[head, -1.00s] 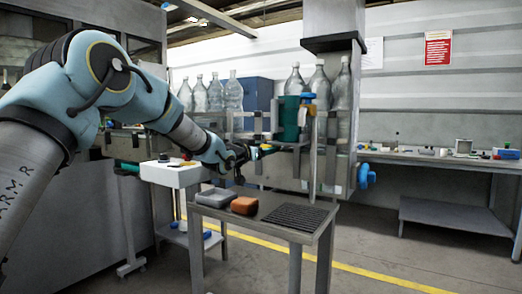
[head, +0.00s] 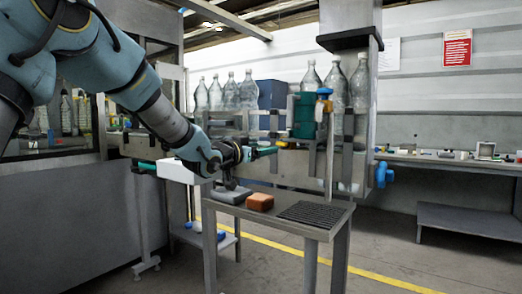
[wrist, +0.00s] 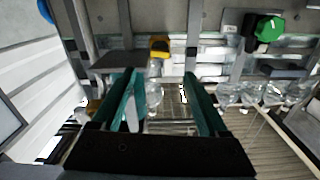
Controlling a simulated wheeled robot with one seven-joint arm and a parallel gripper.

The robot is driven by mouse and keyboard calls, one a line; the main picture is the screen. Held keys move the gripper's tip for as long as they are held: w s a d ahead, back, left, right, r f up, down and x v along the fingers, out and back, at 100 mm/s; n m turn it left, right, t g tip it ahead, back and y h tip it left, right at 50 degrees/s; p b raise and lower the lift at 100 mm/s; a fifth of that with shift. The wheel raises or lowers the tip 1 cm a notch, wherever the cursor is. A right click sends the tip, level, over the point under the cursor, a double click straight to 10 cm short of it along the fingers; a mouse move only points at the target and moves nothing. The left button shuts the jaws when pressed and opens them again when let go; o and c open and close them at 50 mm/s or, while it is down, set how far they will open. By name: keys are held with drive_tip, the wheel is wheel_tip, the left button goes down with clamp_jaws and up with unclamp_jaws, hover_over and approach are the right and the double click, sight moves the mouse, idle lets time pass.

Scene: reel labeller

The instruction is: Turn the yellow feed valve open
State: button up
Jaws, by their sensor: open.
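A small yellow part with black on it (wrist: 159,47), which looks like the feed valve, shows in the wrist view beyond and just above the gap between my fingers. It is apart from them. I cannot pick it out surely in the head view. My gripper (wrist: 160,78) has two teal fingers spread apart with nothing held between them. In the head view my gripper (head: 265,151) points right toward the machine frame, above and behind the small table. Whether the valve is turned open or shut cannot be told.
The small table (head: 330,234) holds a grey block (head: 231,194), an orange-brown block (head: 260,202) and a dark grille mat. Clear bottles (head: 231,94) stand behind. A blue knob (head: 386,174) is on the right; a green knob (wrist: 270,30) shows in the wrist view.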

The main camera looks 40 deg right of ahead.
sight(280, 144)
drive_tip(key=shift+d+f, duration=0.1)
drive_tip(key=shift+f, duration=0.25)
drive_tip(key=shift+c, duration=1.3)
drive_tip(key=f+n, duration=0.1)
drive_tip(key=d+f+n, duration=0.1)
drive_tip(key=f+n, duration=0.1)
drive_tip(key=shift+s+f+n, duration=0.1)
drive_tip(key=shift+f+n, duration=0.2)
drive_tip(key=shift+c, duration=1.2)
drive_tip(key=f+n, duration=0.1)
drive_tip(key=n, duration=0.2)
drive_tip(key=f+n, duration=0.1)
drive_tip(key=n, duration=0.1)
drive_tip(key=shift+s+d+f+y, duration=0.2)
drive_tip(key=shift+d+f+y, duration=0.1)
drive_tip(key=shift+d+y, duration=0.1)
drive_tip(key=shift+s+a+r+n, duration=0.1)
drive_tip(key=shift+n, duration=1.1)
wheel_tip(280, 144, up, 7)
drive_tip(key=a+n, duration=0.2)
drive_tip(key=n, duration=0.5)
drive_tip(key=shift+h, duration=0.4)
drive_tip(key=x, duration=0.3)
drive_tip(key=p+x, duration=0.1)
drive_tip(key=x, duration=0.3)
drive_tip(key=p+x, duration=0.1)
drive_tip(key=x, duration=0.2)
drive_tip(key=shift+w+d, duration=0.1)
drive_tip(key=shift+w, duration=0.25)
drive_tip(key=shift+c, duration=0.3)
